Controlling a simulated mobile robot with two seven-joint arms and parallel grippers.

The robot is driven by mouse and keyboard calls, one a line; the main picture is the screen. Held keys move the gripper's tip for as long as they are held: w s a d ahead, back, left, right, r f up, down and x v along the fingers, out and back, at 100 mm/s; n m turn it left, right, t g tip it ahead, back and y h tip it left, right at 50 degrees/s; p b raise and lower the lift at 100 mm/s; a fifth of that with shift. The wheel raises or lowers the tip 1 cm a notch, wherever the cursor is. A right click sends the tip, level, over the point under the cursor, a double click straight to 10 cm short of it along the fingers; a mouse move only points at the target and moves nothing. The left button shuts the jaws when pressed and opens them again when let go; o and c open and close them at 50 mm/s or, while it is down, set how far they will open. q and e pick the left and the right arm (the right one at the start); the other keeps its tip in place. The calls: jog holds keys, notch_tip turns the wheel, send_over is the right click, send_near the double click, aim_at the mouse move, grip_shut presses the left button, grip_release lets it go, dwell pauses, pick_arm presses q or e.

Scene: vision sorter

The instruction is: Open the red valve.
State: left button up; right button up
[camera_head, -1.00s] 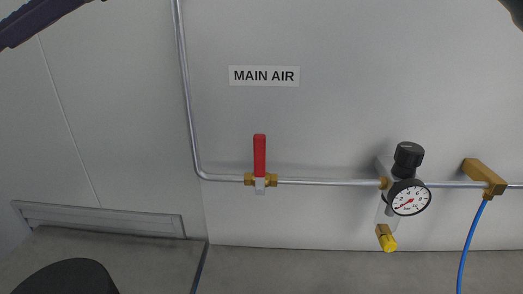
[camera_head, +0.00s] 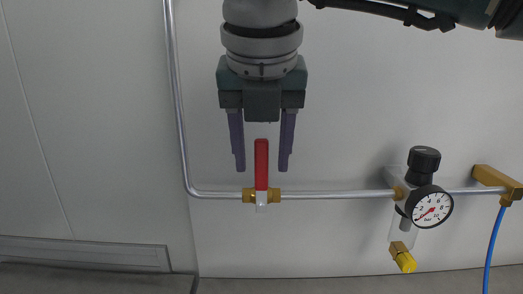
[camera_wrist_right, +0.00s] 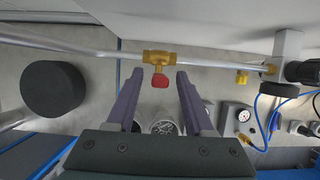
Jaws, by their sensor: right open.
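The red valve handle (camera_head: 261,165) stands upright, square to the horizontal pipe, on a brass valve body (camera_head: 249,195). My right gripper (camera_head: 262,167) hangs from above, open, pointing down. In the head view its two purple fingers are left and right of the handle, with gaps on both sides. The right wrist view shows the red handle end (camera_wrist_right: 160,81) and brass body (camera_wrist_right: 158,57) near and between the fingertips of the right gripper (camera_wrist_right: 157,80). I cannot tell how deep the handle sits between the fingers. My left gripper is not in view.
The metal pipe (camera_head: 340,194) runs along the grey wall to a pressure gauge (camera_head: 432,207) and a brass fitting (camera_head: 496,180) with a blue hose (camera_head: 492,243). A dark round object (camera_wrist_right: 53,88) shows left in the right wrist view. The wall left of the valve is clear.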

jog(key=shift+w+f, duration=0.25)
jog(key=shift+f, duration=0.35)
grip_shut()
dwell(1.1)
